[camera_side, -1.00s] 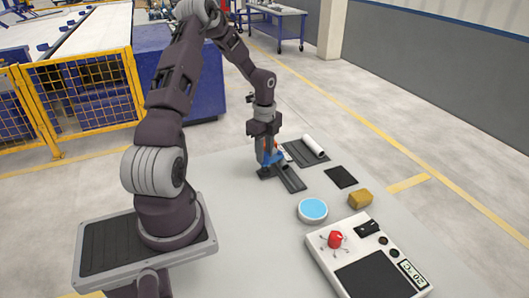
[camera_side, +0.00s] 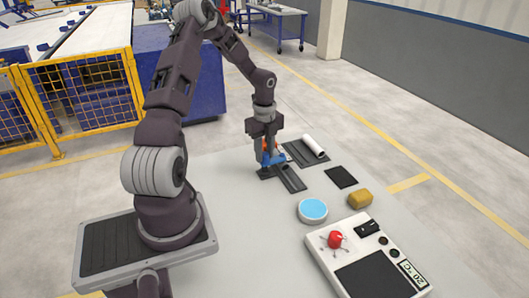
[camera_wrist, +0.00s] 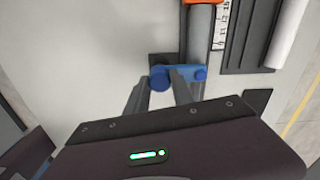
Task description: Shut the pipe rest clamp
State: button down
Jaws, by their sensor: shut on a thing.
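The pipe rest clamp is a blue bar (camera_wrist: 182,71) with rounded ends, lying across the lower end of a grey pipe (camera_wrist: 201,35) in the wrist view. My gripper (camera_wrist: 159,88) is at the bar's left end, with its fingertips on either side of the blue round knob (camera_wrist: 160,77), and it is shut on the clamp. In the side view, my gripper (camera_side: 267,155) points down at the blue clamp (camera_side: 274,160), low over the table. The fingers hide part of the clamp there, so I cannot tell whether it is latched.
An orange part (camera_wrist: 204,3) crosses the pipe further up. A white pipe (camera_side: 313,146) lies on a dark tray to the right. A blue-topped round dish (camera_side: 312,210), a yellow block (camera_side: 360,199) and a control box (camera_side: 367,260) stand nearer the front.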

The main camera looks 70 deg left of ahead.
aim_at(264, 153)
jog(key=c, duration=1.1)
grip_release()
notch_tip(264, 153, up, 7)
jog(key=shift+r, duration=0.1)
jog(key=s+d+r+n+t+y, duration=0.15)
jog(key=d+r+n, duration=0.45)
jog(key=d+r, duration=0.9)
jog(key=s+d+r+n+t+h, duration=0.1)
jog(key=s+d+r+n+t, duration=0.3)
jog(key=s+d+n, duration=0.6)
jog(key=s+d, duration=0.4)
jog(key=d, duration=0.1)
jog(key=shift+s+d, duration=0.3)
jog(key=shift+d, duration=0.05)
